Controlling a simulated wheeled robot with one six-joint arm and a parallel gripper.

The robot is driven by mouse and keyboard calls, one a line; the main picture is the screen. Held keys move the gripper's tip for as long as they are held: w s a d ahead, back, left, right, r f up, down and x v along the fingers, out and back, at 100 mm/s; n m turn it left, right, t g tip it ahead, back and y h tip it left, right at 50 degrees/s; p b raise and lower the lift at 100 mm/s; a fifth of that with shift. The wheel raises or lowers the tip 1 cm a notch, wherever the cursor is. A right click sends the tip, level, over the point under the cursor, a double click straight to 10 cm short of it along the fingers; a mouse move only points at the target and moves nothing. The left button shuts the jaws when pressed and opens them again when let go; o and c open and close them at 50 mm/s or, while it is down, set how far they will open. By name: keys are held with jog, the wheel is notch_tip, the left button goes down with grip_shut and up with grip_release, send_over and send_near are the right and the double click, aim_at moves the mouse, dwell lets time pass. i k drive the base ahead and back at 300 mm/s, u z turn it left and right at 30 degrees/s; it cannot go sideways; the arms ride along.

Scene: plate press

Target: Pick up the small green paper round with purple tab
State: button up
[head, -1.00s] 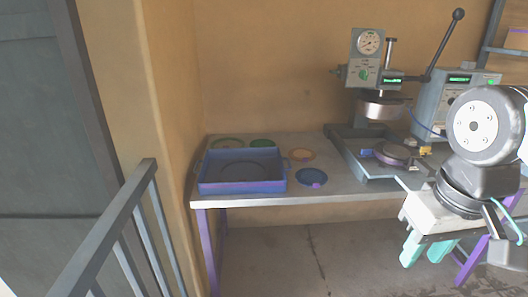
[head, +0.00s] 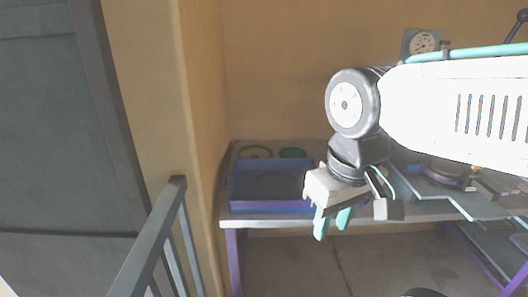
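Two green rounds lie at the back of the table in the head view. The left one (head: 241,150) looks like a wider green ring, partly hidden by the tray wall. The right one (head: 293,152) is smaller and dark green. I cannot make out a purple tab on either. My gripper (head: 332,230) has teal fingers pointing down, apart, with nothing seen between them. It hangs in front of the tray's right side, nearer the camera than the green rounds.
A blue-purple tray (head: 268,207) stands on the grey table (head: 262,223) in front of the green rounds. My arm hides much of the table and press, whose gauge (head: 424,41) shows at upper right. A grey railing (head: 150,240) stands at left, beside the wall.

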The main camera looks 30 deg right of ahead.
aim_at(286, 153)
jog(key=z, duration=0.25)
jog(key=i, duration=1.2)
jog(key=z, duration=0.6)
